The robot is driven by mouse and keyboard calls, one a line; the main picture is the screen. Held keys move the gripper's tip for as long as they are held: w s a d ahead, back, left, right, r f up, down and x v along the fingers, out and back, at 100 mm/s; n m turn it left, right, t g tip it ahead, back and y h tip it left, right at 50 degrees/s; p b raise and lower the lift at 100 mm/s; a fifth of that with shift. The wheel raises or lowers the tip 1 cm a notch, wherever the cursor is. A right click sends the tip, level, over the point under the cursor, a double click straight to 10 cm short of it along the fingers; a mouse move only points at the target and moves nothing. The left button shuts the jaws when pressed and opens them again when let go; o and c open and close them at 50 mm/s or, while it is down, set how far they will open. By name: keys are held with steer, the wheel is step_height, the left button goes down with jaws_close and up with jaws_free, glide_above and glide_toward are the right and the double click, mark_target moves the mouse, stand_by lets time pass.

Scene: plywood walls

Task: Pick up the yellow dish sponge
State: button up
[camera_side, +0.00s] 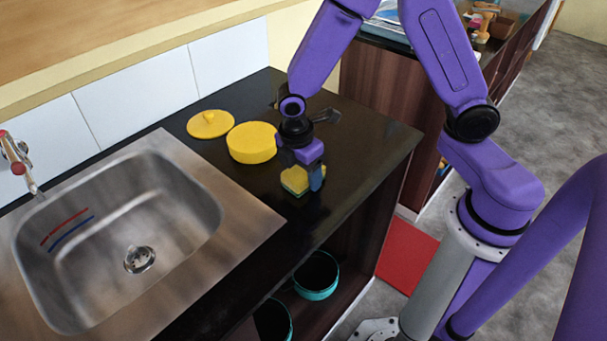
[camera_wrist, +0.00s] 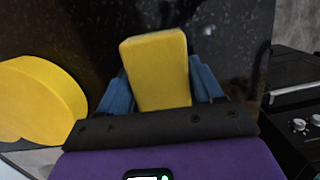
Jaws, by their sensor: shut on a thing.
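The yellow dish sponge (camera_side: 294,180) is at the black countertop to the right of the sink in the side view, with a greenish lower edge. It shows as a yellow block between the blue fingers in the wrist view (camera_wrist: 157,68). My gripper (camera_side: 306,181) is shut on the sponge, one finger on each side of it; in the wrist view my gripper (camera_wrist: 160,90) points toward the dark counter. The near finger hides part of the sponge in the side view. I cannot tell whether the sponge touches the counter.
A round yellow pot (camera_side: 252,143) stands close behind the sponge, with a yellow lid (camera_side: 210,124) beside it. The steel sink (camera_side: 120,225) lies to the left. The counter (camera_side: 375,150) is clear to the right, up to its edge.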

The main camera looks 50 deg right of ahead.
steer(key=shift+r, duration=0.6)
step_height(320, 180, up, 2)
steer(key=shift+r, duration=0.25)
steer(key=s+d+r, duration=0.3)
steer(key=s+r, duration=0.6)
steer(key=s, duration=0.4)
steer(key=shift+s+d+r, duration=0.25)
steer(key=shift+s, duration=0.05)
steer(key=shift+o, duration=0.4)
